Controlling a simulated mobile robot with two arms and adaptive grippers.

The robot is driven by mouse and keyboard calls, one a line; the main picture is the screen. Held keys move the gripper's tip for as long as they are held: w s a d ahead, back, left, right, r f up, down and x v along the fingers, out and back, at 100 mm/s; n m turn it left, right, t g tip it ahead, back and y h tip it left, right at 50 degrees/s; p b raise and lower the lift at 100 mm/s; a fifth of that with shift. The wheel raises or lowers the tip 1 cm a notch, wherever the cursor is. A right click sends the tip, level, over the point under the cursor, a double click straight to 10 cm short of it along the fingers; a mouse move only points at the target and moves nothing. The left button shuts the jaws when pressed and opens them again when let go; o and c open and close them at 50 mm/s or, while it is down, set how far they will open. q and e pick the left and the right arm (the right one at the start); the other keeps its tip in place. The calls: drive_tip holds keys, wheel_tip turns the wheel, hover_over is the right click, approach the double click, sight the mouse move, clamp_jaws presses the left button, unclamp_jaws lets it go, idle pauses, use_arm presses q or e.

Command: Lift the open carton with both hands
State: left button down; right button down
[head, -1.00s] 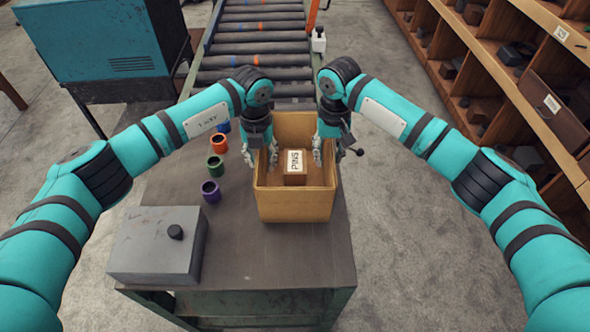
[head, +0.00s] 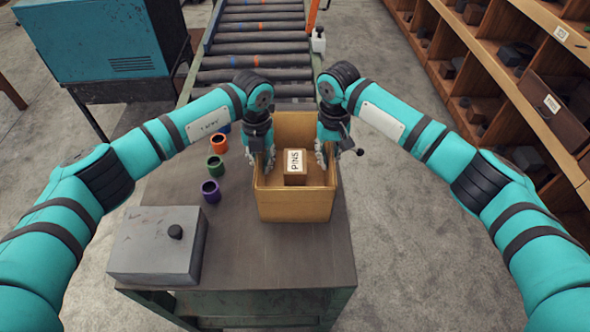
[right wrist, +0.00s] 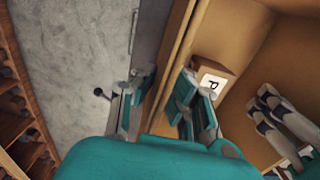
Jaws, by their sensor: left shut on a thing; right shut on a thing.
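The open carton (head: 296,207) is a tan box on the dark workbench in the head view, with a small box labelled PINS (head: 294,167) inside it. My left gripper (head: 264,162) is shut on the carton's left wall. My right gripper (head: 326,156) is shut on its right wall. In the right wrist view the carton wall (right wrist: 176,62) runs between the fingers of my right gripper (right wrist: 160,100), and the small box (right wrist: 212,76) shows inside. My left gripper's fingers (right wrist: 280,118) show at the far wall. Whether the carton's bottom touches the bench cannot be told.
Several coloured cups, including a purple one (head: 211,191), stand left of the carton. A grey metal box (head: 155,245) sits at the bench's front left. A roller conveyor (head: 262,45) lies behind, and wooden shelves (head: 500,70) stand at the right.

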use_arm(q)
drive_tip(key=shift+r, duration=0.1)
use_arm(e)
drive_tip(key=shift+r, duration=0.1)
